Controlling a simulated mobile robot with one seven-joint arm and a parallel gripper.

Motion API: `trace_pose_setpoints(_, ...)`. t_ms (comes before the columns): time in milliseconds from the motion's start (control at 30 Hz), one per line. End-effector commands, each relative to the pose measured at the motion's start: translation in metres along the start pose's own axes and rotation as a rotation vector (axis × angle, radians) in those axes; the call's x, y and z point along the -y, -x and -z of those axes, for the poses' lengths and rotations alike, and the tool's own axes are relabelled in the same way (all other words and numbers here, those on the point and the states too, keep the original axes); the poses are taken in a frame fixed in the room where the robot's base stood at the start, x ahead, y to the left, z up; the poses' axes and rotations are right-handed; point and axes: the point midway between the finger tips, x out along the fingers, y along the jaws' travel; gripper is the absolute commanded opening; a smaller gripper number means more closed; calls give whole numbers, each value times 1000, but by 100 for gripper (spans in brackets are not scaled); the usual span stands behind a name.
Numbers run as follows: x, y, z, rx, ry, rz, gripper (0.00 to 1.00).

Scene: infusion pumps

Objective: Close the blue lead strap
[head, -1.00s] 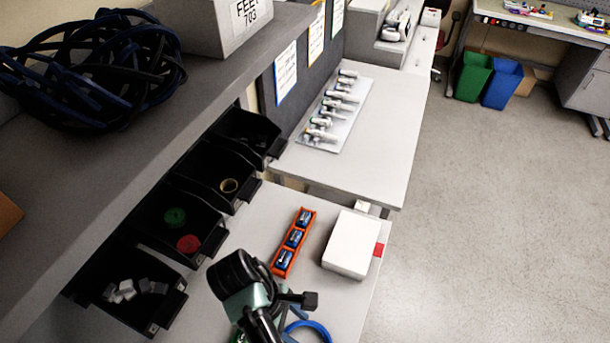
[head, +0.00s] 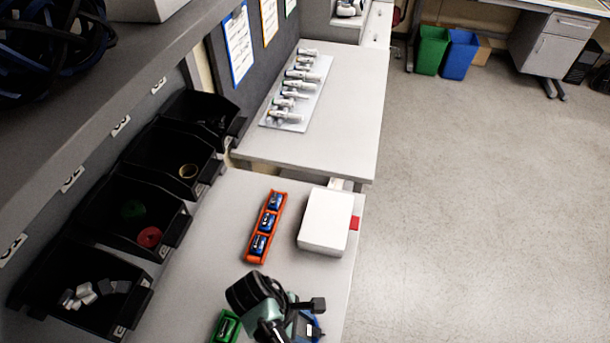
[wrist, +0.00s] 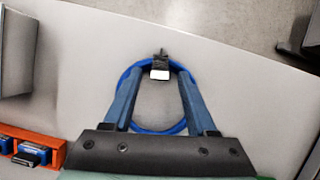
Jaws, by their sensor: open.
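The blue lead strap (wrist: 152,131) is a blue loop lying on the pale bench in the wrist view. A black clasp and a white tag (wrist: 160,74) sit at its far end. My gripper (wrist: 159,72) is open, with one finger on each side of the loop's middle and the tips near the tag. I cannot tell whether the fingers touch the strap. In the head view my arm hides most of the strap and the fingers.
An orange holder (head: 251,256) with blue-and-black pieces stands on the bench, beside a white box (head: 326,222). A green holder (head: 217,330) is near my arm. Black bins (head: 120,275) line the left under a shelf. The bench edge and open floor are to the right.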

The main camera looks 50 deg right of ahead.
Motion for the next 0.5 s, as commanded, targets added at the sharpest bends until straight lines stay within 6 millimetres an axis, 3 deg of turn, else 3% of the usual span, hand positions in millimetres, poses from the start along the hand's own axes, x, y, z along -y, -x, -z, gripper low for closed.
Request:
trace_pose_setpoints(300,0,-3,0,0,0,0,56)
trace_pose_setpoints(500,0,-2,0,0,0,0,20)
